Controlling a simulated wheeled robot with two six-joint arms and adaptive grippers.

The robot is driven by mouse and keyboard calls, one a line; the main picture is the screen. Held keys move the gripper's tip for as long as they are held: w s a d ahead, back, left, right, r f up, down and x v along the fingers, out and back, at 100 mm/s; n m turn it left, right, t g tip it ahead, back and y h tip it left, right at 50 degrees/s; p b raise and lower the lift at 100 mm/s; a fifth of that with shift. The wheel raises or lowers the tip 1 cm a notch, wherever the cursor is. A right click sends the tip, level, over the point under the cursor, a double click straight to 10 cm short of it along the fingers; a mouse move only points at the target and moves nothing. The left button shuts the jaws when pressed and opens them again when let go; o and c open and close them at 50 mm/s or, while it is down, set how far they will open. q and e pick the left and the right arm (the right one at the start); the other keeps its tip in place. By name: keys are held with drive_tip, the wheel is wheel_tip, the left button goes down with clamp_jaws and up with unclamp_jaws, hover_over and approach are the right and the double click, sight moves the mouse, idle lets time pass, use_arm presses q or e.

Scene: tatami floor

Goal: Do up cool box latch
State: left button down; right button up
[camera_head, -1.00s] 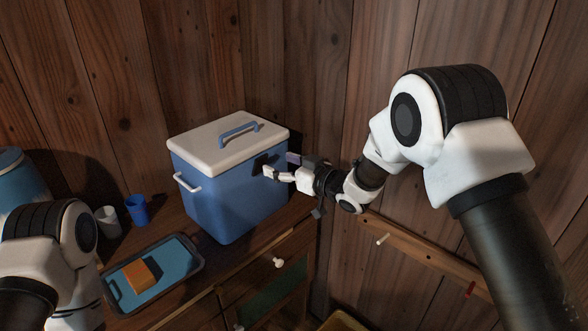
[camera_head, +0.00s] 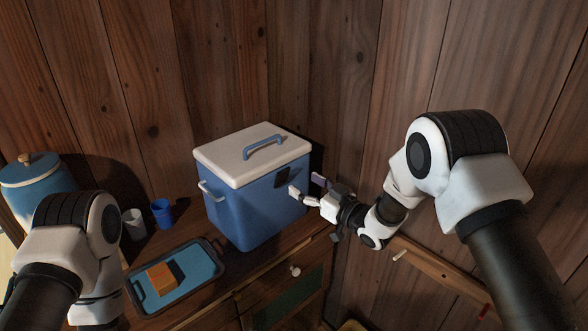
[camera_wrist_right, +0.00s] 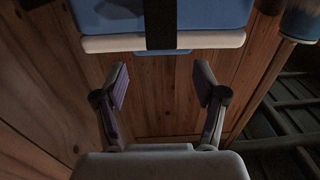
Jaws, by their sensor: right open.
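The cool box (camera_head: 245,205) has a blue body and a white lid (camera_head: 225,158) with a blue handle on top. It stands on a wooden cabinet, lid down on the body. Its dark latch (camera_head: 283,177) is on the face towards my right gripper. In the right wrist view, the latch (camera_wrist_right: 160,25) is a black strap running across the lid's pale rim; I cannot tell whether it is fastened. My right gripper (camera_head: 306,184) is open and empty, just off that face. Both fingers show apart in the right wrist view (camera_wrist_right: 160,85). My left gripper is out of view.
On the cabinet are a dark-rimmed blue tray (camera_head: 203,266) with an orange block (camera_head: 160,279), a blue cup (camera_head: 162,213) and a white cup (camera_head: 134,223). A blue lidded container (camera_head: 40,185) stands far left. Wooden walls are close behind the box.

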sight(285, 171)
drive_tip(key=p+x, duration=0.1)
drive_tip(key=x, duration=0.5)
drive_tip(key=shift+s+a+r, duration=0.1)
drive_tip(key=shift+w+a, duration=0.2)
drive_tip(key=shift+w, duration=0.15)
drive_tip(key=shift+s, duration=0.1)
drive_tip(key=shift+c, duration=1)
drive_tip(key=c, duration=0.9)
drive_tip(key=shift+w+a+r+g+h+p, duration=0.1)
drive_tip(key=shift+w+r+g+h+p, duration=0.2)
drive_tip(key=shift+g+p, duration=0.35)
drive_tip(key=shift+c, duration=0.2)
drive_tip(key=shift+f, duration=0.15)
drive_tip(key=o, duration=1.1)
drive_tip(key=shift+o, duration=0.2)
